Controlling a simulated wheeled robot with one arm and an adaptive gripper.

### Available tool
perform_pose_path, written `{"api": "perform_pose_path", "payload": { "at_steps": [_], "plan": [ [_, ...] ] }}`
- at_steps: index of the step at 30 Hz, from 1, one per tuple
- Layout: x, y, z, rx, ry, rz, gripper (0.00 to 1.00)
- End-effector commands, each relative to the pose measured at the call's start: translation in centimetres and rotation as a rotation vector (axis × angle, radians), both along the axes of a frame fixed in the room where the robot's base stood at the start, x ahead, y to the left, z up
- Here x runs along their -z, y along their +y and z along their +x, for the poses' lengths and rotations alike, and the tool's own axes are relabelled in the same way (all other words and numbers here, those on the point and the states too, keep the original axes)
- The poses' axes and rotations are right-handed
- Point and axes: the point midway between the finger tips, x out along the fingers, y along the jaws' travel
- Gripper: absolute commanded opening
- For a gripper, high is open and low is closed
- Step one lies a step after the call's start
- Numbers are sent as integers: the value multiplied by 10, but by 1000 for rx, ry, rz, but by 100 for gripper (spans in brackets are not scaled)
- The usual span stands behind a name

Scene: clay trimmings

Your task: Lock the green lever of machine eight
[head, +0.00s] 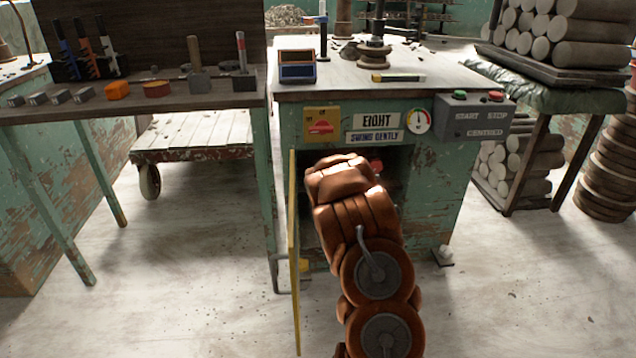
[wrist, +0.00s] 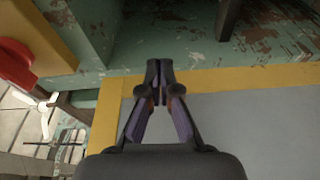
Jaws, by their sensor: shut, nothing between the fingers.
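Machine eight (head: 440,205) is a worn green cabinet with an "EIGHT" label (head: 377,120) and a "SWING GENTLY" label below it. No green lever can be made out in either view; my arm covers much of the cabinet's open front in the head view. A yellow plate with a red knob (head: 322,127) is on its upper left; a red knob on yellow also shows in the wrist view (wrist: 18,62). My gripper (wrist: 158,70) is shut and empty, in front of a grey panel with a yellow border (wrist: 240,120). The head view hides the gripper behind my arm.
A yellow-edged door (head: 293,250) stands open at the cabinet's left, close to my arm. A START/STOP box (head: 475,120) and a gauge (head: 418,121) are at the right. A tool bench (head: 190,95) stands left. A dark rod (wrist: 230,15) hangs near the gripper. The front floor is clear.

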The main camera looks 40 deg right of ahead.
Motion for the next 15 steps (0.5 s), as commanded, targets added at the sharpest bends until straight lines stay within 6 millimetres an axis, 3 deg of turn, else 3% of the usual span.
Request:
{"api": "perform_pose_path", "payload": {
  "at_steps": [15],
  "plan": [
    [0,-24,55,-1,-4,-2,0]
  ]
}}
